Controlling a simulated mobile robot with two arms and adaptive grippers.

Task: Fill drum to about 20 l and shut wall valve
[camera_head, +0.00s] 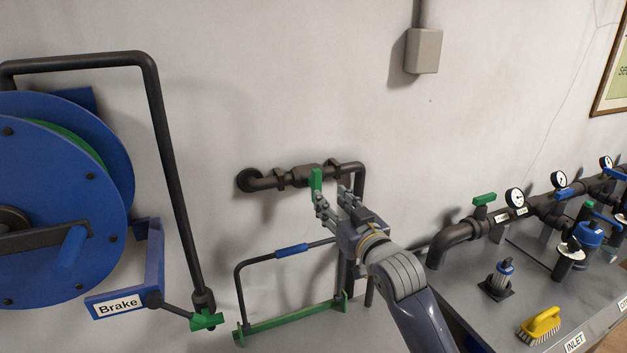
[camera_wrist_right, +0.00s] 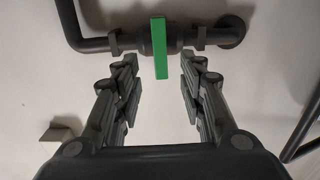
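The wall valve (camera_head: 307,172) sits in a dark pipe on the wall. Its green handle (camera_head: 316,180) lies across the pipe. It also shows in the wrist view as a green bar (camera_wrist_right: 160,48). My right gripper (camera_head: 335,203) is just below and in front of the handle. In the wrist view my right gripper (camera_wrist_right: 159,80) is open and empty. Its fingers are apart on either side, with the handle's free end about midway between them; I see no contact. My left gripper is not in view. No drum or fill level is in view.
A blue hose reel (camera_head: 60,200) with a Brake lever (camera_head: 120,302) stands at the left. A frame with a blue grip (camera_head: 291,250) and green base is below the valve. At the right a grey bench (camera_head: 480,325) holds piping, gauges and a yellow brush (camera_head: 539,326).

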